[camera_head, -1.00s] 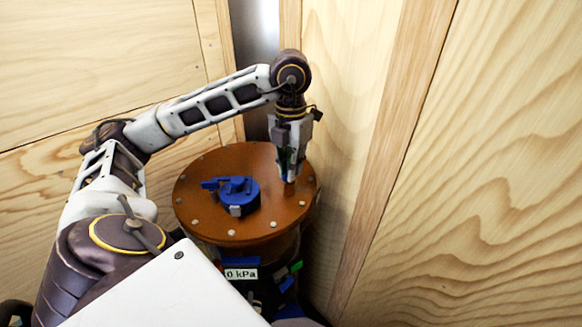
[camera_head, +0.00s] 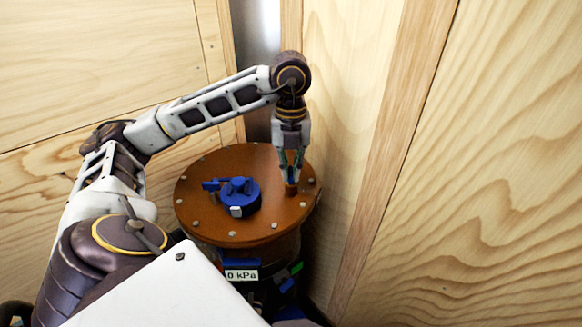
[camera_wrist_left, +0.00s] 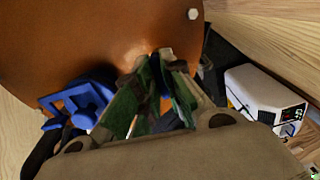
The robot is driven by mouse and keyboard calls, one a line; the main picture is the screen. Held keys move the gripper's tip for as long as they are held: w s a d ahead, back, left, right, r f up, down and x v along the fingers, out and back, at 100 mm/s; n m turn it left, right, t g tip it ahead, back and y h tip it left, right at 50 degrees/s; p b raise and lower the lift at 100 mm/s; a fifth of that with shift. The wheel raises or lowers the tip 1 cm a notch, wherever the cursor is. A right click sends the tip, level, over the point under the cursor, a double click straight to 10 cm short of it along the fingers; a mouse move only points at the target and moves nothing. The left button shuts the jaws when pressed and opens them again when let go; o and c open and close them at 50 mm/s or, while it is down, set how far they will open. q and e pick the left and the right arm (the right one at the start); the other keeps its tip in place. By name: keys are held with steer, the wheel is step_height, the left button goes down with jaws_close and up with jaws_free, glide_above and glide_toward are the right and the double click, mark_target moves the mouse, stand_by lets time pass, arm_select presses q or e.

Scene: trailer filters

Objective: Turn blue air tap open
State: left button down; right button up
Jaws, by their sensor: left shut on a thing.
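My left gripper (camera_head: 290,182) points down at the right side of the round orange-brown lid (camera_head: 215,165). Its fingers are closed around a small fitting that stands up from the lid. The wrist view shows the fingertips (camera_wrist_left: 160,62) together, with a little dark blue of the air tap (camera_wrist_left: 163,88) between them. The fingers hide most of the tap, so its handle angle cannot be told. A larger blue fixture (camera_head: 237,193) sits on the lid left of the gripper and also shows in the wrist view (camera_wrist_left: 80,103). My right gripper is in neither view.
A white label reading 0 kPa (camera_head: 241,275) is on the vessel below the lid. Bolts ring the lid's edge. Wooden walls (camera_head: 480,150) stand close behind and to the right. A white box with a display (camera_wrist_left: 265,97) shows in the wrist view.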

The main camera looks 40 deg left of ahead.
mark_target(291, 171)
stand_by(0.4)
arm_select(q)
steer(key=c, duration=1.5)
jaws_free()
steer(key=shift+r, duration=2.65)
steer(key=shift+r, duration=0.9)
steer(key=shift+r, duration=0.3)
steer(key=shift+r, duration=2.15)
